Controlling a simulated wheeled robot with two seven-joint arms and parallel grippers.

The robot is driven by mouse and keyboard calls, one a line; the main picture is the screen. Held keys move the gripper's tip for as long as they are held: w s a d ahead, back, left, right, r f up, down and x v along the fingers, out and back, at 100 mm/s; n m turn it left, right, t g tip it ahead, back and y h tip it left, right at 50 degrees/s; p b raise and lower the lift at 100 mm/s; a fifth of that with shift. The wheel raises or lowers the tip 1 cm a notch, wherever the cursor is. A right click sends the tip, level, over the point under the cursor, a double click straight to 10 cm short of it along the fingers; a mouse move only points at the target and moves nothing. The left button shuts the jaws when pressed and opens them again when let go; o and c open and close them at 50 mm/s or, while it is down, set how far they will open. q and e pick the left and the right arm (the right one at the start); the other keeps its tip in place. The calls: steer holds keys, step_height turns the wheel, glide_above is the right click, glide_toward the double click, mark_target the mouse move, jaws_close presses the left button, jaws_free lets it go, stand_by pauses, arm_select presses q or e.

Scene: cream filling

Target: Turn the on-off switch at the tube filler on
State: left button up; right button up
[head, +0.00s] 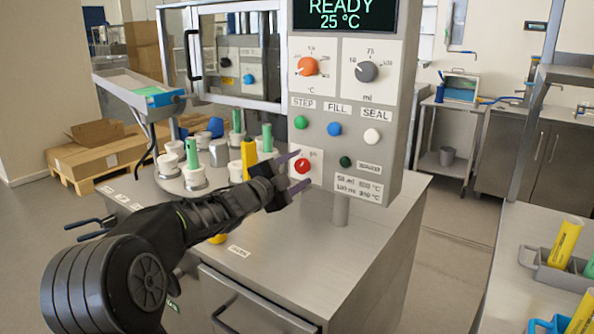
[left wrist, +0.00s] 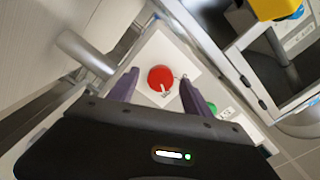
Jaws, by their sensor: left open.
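The on-off switch (head: 303,166) is a red round knob on a white plate, low on the grey control panel of the tube filler (head: 340,200). The panel's display reads READY, 25 °C. My left gripper (head: 299,172) is at the switch, its fingers open to either side of it. In the left wrist view the red switch (left wrist: 161,78) lies between and just beyond the two purple-grey fingertips (left wrist: 160,82), with a light mark at its lower edge. I cannot tell whether the fingers touch it. My right gripper is not in view.
Orange (head: 308,66) and grey (head: 367,71) dials sit above green (head: 301,122), blue (head: 334,129) and white (head: 372,136) buttons. A small dark green light (head: 345,161) is right of the switch. A turntable with tube holders (head: 195,178) stands behind my left arm.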

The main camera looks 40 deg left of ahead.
arm_select(q)
steer(key=s, duration=0.7)
steer(key=shift+s, duration=0.2)
